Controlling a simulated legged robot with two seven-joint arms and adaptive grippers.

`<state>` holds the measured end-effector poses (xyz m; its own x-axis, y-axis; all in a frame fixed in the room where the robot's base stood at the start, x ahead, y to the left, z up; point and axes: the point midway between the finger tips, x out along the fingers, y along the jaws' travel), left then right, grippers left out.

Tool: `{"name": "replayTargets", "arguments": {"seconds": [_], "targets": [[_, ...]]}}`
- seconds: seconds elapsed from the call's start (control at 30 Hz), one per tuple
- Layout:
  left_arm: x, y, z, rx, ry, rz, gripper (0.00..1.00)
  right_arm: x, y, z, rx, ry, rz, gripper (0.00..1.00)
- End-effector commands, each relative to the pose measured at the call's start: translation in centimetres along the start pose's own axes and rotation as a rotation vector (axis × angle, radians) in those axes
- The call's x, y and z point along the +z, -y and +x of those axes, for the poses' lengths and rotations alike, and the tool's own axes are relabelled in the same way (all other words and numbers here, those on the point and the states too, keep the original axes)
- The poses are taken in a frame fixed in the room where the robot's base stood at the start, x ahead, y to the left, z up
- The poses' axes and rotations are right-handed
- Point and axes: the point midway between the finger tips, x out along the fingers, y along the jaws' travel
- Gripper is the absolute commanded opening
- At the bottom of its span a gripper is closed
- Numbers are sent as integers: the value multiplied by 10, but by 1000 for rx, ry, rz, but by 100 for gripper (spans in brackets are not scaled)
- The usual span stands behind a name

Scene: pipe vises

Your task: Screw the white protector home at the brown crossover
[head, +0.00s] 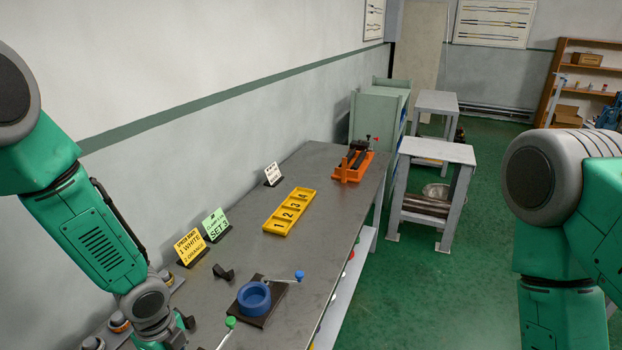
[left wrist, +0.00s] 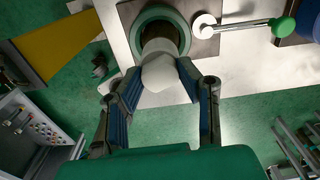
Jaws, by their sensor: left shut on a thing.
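My left gripper (left wrist: 162,74) is shut on the white protector (left wrist: 163,80), with one finger on each side of it. The protector's far end is at the mouth of a dark brown round piece, apparently the brown crossover (left wrist: 160,34), which sits inside a green ring (left wrist: 139,24). How deep the protector sits cannot be told. In the head view my left gripper (head: 180,328) is low at the left, and the protector and crossover are hidden. A lever with a green ball (left wrist: 284,27) lies beside the ring. My right gripper is out of view.
A blue ring vise (head: 254,298) with a blue-ball lever (head: 299,276) stands on the grey bench (head: 325,170). Beyond are a yellow numbered tray (head: 289,212) and an orange vise (head: 352,168). Yellow (head: 189,247) and green (head: 216,224) cards stand along the wall.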

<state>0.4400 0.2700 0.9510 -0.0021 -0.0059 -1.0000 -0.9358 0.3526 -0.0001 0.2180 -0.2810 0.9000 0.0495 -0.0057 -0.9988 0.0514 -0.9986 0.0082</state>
Motion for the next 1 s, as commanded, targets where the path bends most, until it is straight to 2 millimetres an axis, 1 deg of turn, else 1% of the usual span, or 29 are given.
{"name": "replayTargets", "arguments": {"seconds": [0.1,0.3,0.37,0.47,0.6,0.8,0.9,1.0], "targets": [[0,0,0,0,-1,52,0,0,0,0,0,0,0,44],[0,0,0,0,-1,50,0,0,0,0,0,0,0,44],[0,0,0,0,-1,73,0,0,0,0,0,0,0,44],[0,0,1,1,-3,226,0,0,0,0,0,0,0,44],[-1,0,1,3,-4,550,0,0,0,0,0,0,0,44],[-1,0,1,4,-4,958,0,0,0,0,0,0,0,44],[-1,0,1,4,-3,1131,0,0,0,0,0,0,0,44],[-1,0,1,6,-3,1247,0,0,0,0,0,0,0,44]]}}
